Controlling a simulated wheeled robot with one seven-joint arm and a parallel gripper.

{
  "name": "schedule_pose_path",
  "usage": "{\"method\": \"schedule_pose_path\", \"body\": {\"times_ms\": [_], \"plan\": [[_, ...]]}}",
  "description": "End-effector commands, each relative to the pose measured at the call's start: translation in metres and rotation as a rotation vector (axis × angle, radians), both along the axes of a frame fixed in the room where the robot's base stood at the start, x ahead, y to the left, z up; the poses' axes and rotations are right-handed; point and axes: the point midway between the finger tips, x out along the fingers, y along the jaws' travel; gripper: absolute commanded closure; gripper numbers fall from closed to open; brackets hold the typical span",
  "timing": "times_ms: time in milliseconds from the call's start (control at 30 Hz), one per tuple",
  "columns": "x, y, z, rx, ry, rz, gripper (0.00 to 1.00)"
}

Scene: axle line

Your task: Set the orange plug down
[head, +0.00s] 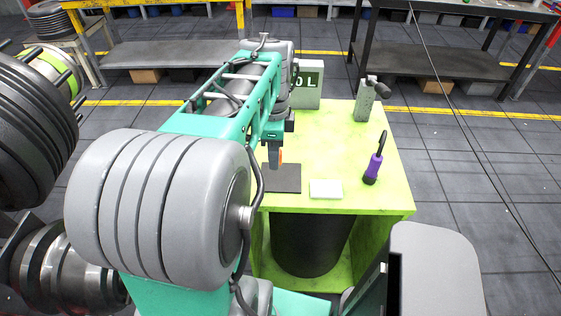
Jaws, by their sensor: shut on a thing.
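My gripper (275,157) points down over the yellow-green table, just above or at the back edge of a dark grey mat (287,183). A small bit of the orange plug (281,156) shows at the right side of the fingers, and the gripper is shut on it. My own arm and the fingers hide most of the plug. I cannot tell whether the plug touches the mat or the table.
On the yellow-green table (335,140), a white block (325,189) lies right of the mat. A purple-handled tool (373,167) stands near the right edge, with a grey bottle-like object (364,102) behind it. The table's middle is clear.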

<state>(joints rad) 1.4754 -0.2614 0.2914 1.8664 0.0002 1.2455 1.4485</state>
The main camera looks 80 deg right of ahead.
Motion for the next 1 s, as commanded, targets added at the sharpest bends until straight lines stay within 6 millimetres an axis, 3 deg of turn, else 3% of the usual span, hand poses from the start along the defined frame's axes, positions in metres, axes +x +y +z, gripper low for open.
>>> {"method": "schedule_pose_path", "body": {"times_ms": [200,367,500,900,933,1000], "plan": [[-0.002,-0.037,-0.044,0.004,0.000,0.002,1.00],[-0.003,-0.051,-0.061,0.003,0.001,0.002,1.00],[-0.003,-0.050,-0.085,0.002,0.000,0.003,1.00],[-0.003,-0.050,-0.094,-0.001,0.000,0.003,1.00],[-0.003,-0.050,-0.094,0.000,0.000,0.003,0.69],[-0.003,-0.050,-0.093,0.000,0.000,0.003,0.63]]}}
